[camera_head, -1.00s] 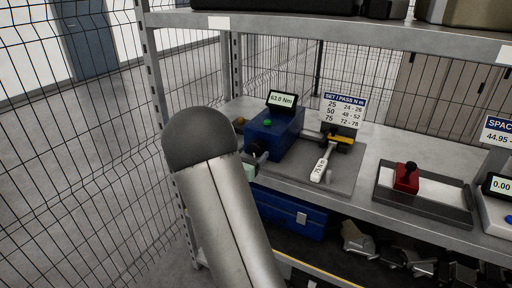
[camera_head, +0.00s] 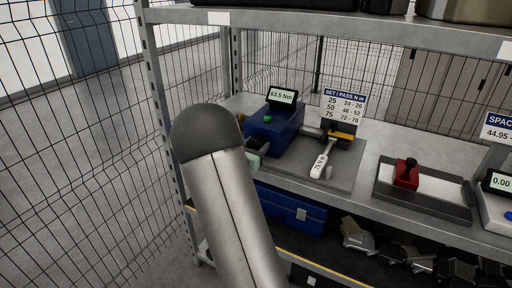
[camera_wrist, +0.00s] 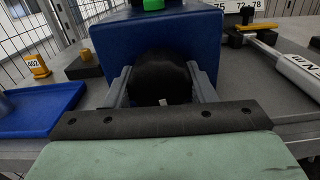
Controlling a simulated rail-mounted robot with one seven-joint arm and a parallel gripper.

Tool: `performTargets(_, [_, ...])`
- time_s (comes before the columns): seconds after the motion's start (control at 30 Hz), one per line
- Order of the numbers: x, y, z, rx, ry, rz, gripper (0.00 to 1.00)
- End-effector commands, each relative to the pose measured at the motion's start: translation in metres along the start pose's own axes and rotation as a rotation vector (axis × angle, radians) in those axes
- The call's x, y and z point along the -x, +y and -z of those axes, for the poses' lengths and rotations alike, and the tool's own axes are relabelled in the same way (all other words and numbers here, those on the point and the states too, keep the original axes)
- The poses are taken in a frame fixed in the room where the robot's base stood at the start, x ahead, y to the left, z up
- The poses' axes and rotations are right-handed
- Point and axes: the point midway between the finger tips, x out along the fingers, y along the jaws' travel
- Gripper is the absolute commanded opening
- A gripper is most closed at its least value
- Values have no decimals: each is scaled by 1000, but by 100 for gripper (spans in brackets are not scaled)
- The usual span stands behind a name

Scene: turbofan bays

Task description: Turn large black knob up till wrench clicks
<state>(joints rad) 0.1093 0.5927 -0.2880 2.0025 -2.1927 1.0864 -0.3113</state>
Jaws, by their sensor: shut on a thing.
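The large black knob (camera_wrist: 160,76) is on the front of a blue tester box (camera_wrist: 205,38). In the wrist view the two fingers of my gripper (camera_wrist: 163,90) are shut on the knob, one on each side. In the head view my arm hides most of the gripper and knob beside the blue box (camera_head: 272,133). The display (camera_head: 283,97) on the box reads about 63.5 Nm. A green button (camera_head: 267,118) is on top. The wrench (camera_head: 322,157), with a white handle marked 75 N m, lies on the grey plate right of the box, its head under a yellow-black part.
A sign (camera_head: 344,106) lists set and pass values behind the wrench. A red block with a black knob (camera_head: 406,174) stands on a tray to the right. A blue tray (camera_wrist: 38,108) and a yellow tag (camera_wrist: 37,65) are left of the box. Wire mesh closes the left side.

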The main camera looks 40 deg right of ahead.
Motion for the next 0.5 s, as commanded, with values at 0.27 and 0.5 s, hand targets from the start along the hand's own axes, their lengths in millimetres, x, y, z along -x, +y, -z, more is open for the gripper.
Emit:
performTargets(0.27, [0, 0, 5, -190, -4, 0, 28])
performTargets(0.5, [0, 1, 0, -233, -1, 0, 27])
